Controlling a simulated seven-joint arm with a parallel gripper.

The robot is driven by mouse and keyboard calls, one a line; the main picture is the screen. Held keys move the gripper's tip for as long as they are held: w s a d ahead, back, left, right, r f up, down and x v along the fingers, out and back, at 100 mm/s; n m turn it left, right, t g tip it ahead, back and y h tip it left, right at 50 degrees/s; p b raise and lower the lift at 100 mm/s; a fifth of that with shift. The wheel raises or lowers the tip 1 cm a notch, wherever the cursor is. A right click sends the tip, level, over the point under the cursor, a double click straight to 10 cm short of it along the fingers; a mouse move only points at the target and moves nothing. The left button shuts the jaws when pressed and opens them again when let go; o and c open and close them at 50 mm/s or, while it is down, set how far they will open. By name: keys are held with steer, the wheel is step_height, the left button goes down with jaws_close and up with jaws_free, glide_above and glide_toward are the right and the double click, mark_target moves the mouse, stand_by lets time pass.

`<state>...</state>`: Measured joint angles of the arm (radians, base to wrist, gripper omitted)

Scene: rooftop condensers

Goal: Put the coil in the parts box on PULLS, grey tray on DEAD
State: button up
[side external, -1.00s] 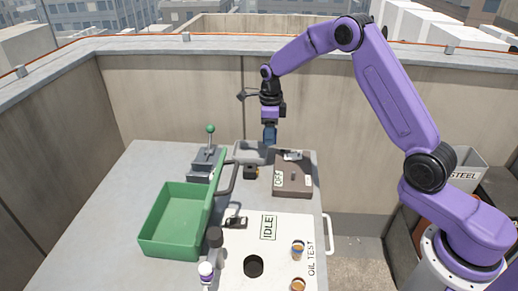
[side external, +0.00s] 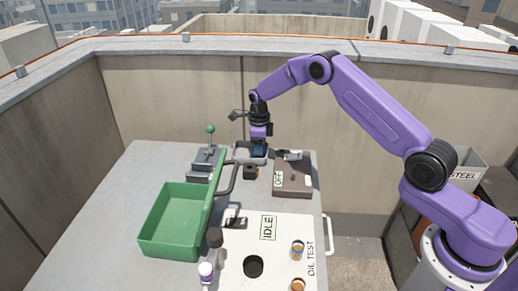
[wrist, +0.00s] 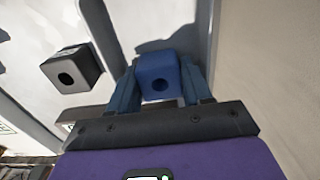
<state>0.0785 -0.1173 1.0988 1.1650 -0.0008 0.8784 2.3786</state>
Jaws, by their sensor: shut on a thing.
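My gripper (wrist: 160,88) is shut on a blue block with a round hole (wrist: 158,75), one finger on each side of it in the wrist view. In the side external view my gripper (side external: 258,148) is low over the far end of the bench, where the blue block is hard to make out. A second, dark block with a round hole (wrist: 71,69) stands on the bench beside it; it also shows in the side external view (side external: 250,172). A green open box (side external: 170,243) stands at the left. I cannot make out PULLS or DEAD labels.
A brown box marked OFF (side external: 292,180) stands right of my gripper. A green-knobbed lever (side external: 210,130) is to the left. A white panel marked IDLE (side external: 275,228), with vials (side external: 298,248), is nearer. The bench's left side is clear; a wall stands behind.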

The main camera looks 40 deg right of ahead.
steer(key=shift+f, duration=0.1)
steer(key=o, duration=1)
step_height(320, 180, up, 11)
steer(key=s+a+r+n, duration=0.7)
steer(key=s+a+n, duration=0.2)
steer(key=n, duration=0.1)
steer(key=s+a+r+n, duration=0.1)
steer(key=s+r+n, duration=0.2)
steer(key=s+n, duration=1.9)
steer(key=s+d+n, duration=0.2)
steer(key=s, duration=0.3)
steer(key=s+d+f+n, duration=0.1)
steer(key=s+n, duration=0.2)
steer(key=s, duration=0.2)
steer(key=s+d+n, duration=0.2)
steer(key=s, duration=0.3)
steer(key=shift+s+d+f, duration=0.25)
steer(key=shift+d+f, duration=0.05)
